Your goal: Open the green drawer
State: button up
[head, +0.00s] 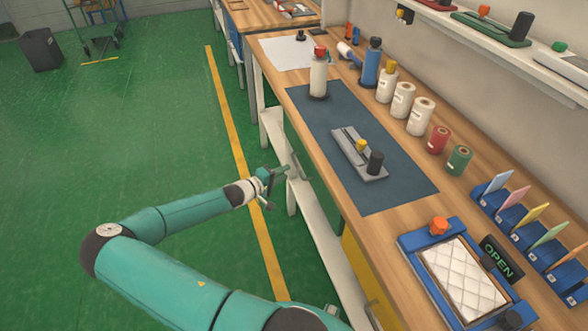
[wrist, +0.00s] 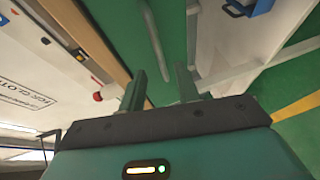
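The green drawer (wrist: 173,25) shows in the wrist view as a green front under the wooden table edge, with a long grey bar handle (wrist: 153,42) on it. My gripper (wrist: 161,70) is open, its two green fingers apart with nothing held. The handle's near end appears in the gap between the fingertips; I cannot tell how deep it sits. In the head view my gripper (head: 277,186) is low beside the bench's front side, by a grey bar. The drawer front is mostly hidden there by the bench top, and I see no gap showing it open.
The wooden workbench (head: 410,205) stands on the right with a dark mat (head: 318,108), bottles, spools and a blue tray (head: 405,245). A yellow front (head: 358,275) lies nearer under the bench. White frame bars (head: 322,235) run below.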

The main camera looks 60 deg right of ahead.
jog(key=x, duration=0.5)
jog(key=shift+s+d, duration=0.15)
jog(key=shift+d, duration=0.25)
grip_shut()
